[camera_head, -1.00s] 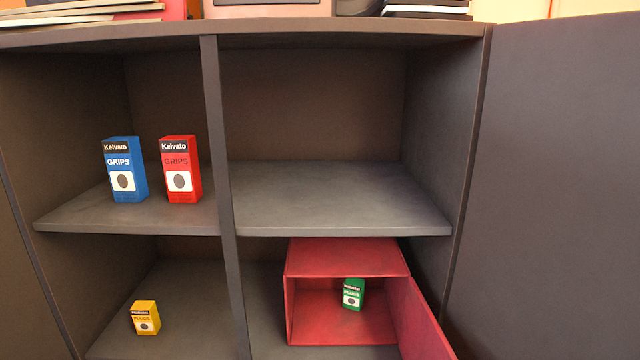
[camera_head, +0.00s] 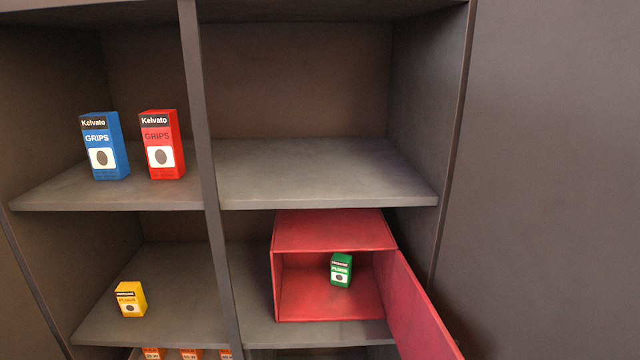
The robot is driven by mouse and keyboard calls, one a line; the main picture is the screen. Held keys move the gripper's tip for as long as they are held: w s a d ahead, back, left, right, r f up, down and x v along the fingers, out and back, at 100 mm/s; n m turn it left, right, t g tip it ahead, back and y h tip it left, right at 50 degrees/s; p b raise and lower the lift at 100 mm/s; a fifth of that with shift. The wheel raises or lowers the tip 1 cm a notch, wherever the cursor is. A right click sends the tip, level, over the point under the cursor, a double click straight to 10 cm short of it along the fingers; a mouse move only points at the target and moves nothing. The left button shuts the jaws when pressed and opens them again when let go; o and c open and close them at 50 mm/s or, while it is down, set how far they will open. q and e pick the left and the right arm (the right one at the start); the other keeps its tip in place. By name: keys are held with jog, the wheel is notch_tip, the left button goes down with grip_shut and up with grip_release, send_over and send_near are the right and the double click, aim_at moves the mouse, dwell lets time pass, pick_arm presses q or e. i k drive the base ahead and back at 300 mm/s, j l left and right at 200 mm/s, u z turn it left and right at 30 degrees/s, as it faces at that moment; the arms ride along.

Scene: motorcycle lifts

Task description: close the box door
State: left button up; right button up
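A red box (camera_head: 335,232) stands on the lower right shelf of the dark cabinet, its front open toward me. Its red door (camera_head: 418,305) is hinged on the box's right edge and stands swung wide open, reaching out toward me and to the lower right. A small green plugs carton (camera_head: 341,270) is inside the red box, upright and a little tilted in view. Neither of my grippers shows in the head view.
The upper right shelf (camera_head: 320,175) is empty. Blue (camera_head: 104,146) and red (camera_head: 162,145) grips cartons stand on the upper left shelf, a yellow carton (camera_head: 131,299) below them. Several orange cartons (camera_head: 190,354) show at the bottom. A large dark panel (camera_head: 560,170) fills the right side.

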aim_at(418, 331)
jog(key=k+l+u, duration=0.1)
jog(key=l, duration=0.35)
jog(key=l+u, duration=0.15)
jog(key=l, duration=0.3)
jog(key=k+l+u, duration=0.1)
jog(key=l, duration=0.3)
jog(key=k+l+u, duration=0.15)
jog(key=l, duration=0.25)
jog(key=k+l, duration=0.05)
